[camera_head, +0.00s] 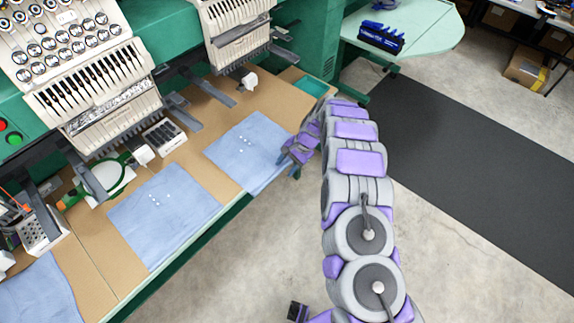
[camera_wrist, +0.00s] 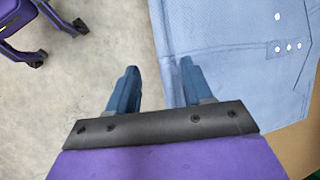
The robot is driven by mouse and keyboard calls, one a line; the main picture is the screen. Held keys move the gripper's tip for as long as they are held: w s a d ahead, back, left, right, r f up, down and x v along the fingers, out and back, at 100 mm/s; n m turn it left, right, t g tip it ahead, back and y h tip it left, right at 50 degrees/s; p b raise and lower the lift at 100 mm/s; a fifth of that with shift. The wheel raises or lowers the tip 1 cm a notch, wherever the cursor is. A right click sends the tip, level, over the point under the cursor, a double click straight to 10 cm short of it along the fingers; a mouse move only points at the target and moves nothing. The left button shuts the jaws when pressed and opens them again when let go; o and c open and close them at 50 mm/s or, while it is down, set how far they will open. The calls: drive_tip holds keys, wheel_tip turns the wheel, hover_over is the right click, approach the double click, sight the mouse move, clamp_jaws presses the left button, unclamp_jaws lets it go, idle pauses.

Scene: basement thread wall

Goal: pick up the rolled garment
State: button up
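No clearly rolled garment shows; the light-blue garments I see lie flat. One flat garment (camera_head: 240,150) with small white dots lies on the tan worktop at the table's right part. It fills the upper right of the wrist view (camera_wrist: 220,40). My gripper (camera_head: 290,164) is at the right edge of this garment, beside the table's front edge. In the wrist view my gripper (camera_wrist: 158,75) has its fingers spread with nothing between them. The right finger overlaps the garment's edge in the picture; the left one is over floor. Height above the cloth is unclear.
Another flat blue garment (camera_head: 165,218) lies further left, a third (camera_head: 40,295) at lower left. Embroidery machine heads (camera_head: 95,95) overhang the tan worktop (camera_head: 205,185). A green hoop (camera_head: 100,182) and box (camera_head: 163,137) stand behind. Concrete floor (camera_head: 250,270) is clear in front.

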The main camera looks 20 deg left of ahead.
drive_tip(key=shift+o, duration=0.3)
drive_tip(key=shift+d+r, duration=0.1)
drive_tip(key=shift+d, duration=0.05)
drive_tip(key=p+v, duration=0.2)
drive_tip(key=v, duration=1.5)
drive_tip(key=shift+w, duration=0.15)
